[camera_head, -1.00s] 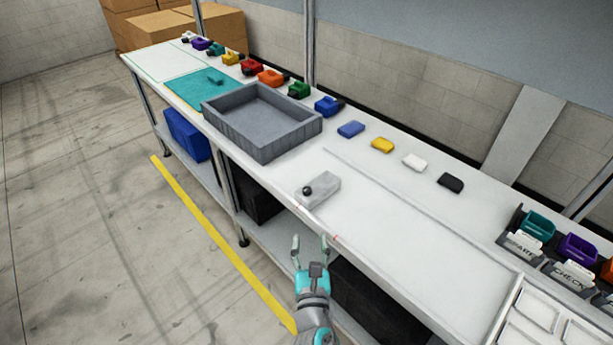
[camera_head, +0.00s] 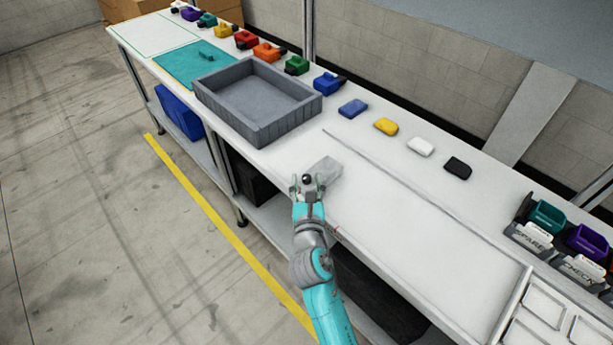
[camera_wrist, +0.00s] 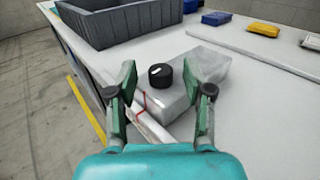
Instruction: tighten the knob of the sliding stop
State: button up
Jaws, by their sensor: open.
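The sliding stop is a light grey block (camera_head: 327,167) near the front edge of the bench, with a black round knob on its near end. In the wrist view the block (camera_wrist: 205,75) lies ahead of my gripper, and the knob (camera_wrist: 160,76) shows a white mark on its top. My gripper (camera_wrist: 161,85) is open, with its two fingers to the left and right of the knob in the picture. I cannot tell whether either finger touches the knob. In the head view my gripper (camera_head: 308,183) covers the near end of the block.
A grey open tray (camera_head: 285,131) stands left of the block. Coloured blocks, such as a yellow one (camera_head: 386,127), line the back of the white bench (camera_head: 400,230). Labelled bins (camera_head: 545,217) stand at the right. A thin raised strip runs along the bench behind the block.

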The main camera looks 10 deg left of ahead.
jog(key=shift+w+a, duration=0.15)
jog(key=shift+w, duration=0.85)
grip_shut()
